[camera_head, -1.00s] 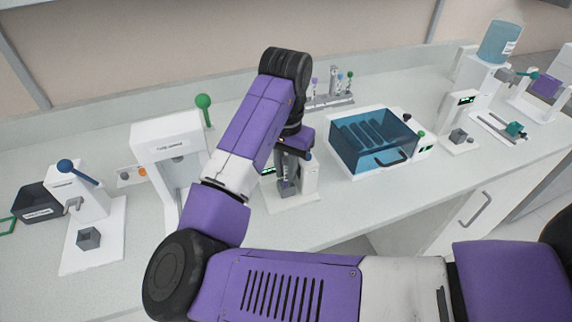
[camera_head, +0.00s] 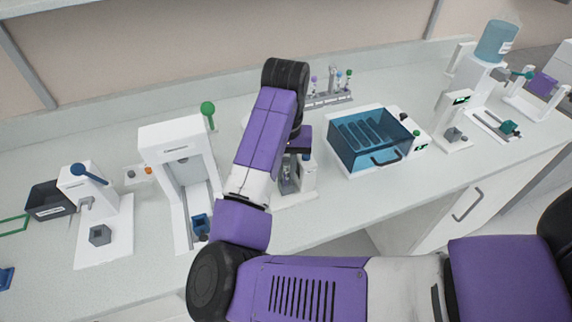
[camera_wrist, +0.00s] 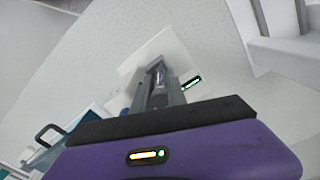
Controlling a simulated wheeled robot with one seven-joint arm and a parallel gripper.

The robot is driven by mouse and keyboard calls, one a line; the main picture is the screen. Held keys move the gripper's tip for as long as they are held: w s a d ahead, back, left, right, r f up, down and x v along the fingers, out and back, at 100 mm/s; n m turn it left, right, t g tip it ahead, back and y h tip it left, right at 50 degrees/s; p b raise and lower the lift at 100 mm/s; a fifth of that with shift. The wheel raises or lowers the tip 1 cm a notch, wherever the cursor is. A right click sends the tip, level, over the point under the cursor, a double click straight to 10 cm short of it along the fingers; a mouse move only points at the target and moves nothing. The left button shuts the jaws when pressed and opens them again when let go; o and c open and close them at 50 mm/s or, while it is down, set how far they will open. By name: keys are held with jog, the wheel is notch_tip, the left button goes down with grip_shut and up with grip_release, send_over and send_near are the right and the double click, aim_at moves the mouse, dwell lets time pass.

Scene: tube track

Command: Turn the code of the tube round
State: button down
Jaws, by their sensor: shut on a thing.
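My gripper (camera_wrist: 159,72) points down in the wrist view, its two grey fingers shut on a slim tube (camera_wrist: 157,78). The tube is mostly hidden between the fingers, and its code cannot be made out. In the head view my gripper (camera_head: 290,176) is over a white station with a small green-lit display (camera_head: 308,172), partly behind my arm. The station's white base plate (camera_wrist: 176,55) lies below the fingers in the wrist view. I cannot tell whether the tube touches the station.
A white arch-shaped machine (camera_head: 172,137) with a blue block stands left, then a blue-levered press (camera_head: 90,187) and a dark bin (camera_head: 48,200). Right is a blue lidded box (camera_head: 365,150); behind it a tube rack (camera_head: 328,98). Free bench shows at the front.

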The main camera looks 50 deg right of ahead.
jog(key=shift+r+n+p, duration=0.1)
jog(key=shift+n+p, duration=1.4)
jog(key=shift+n, duration=0.1)
jog(key=shift+n+p, duration=1.1)
jog(key=shift+p, duration=0.05)
jog(key=shift+f+n+p, duration=0.2)
jog(key=shift+n+p, duration=0.1)
jog(key=shift+p, duration=0.1)
jog(key=c, duration=1.3)
grip_release()
jog(key=shift+o, duration=0.2)
jog(key=shift+s+d, duration=0.1)
notch_tip(320, 180, up, 3)
jog(key=shift+f+p, duration=0.1)
jog(key=shift+p, duration=0.4)
jog(key=shift+r, duration=2.5)
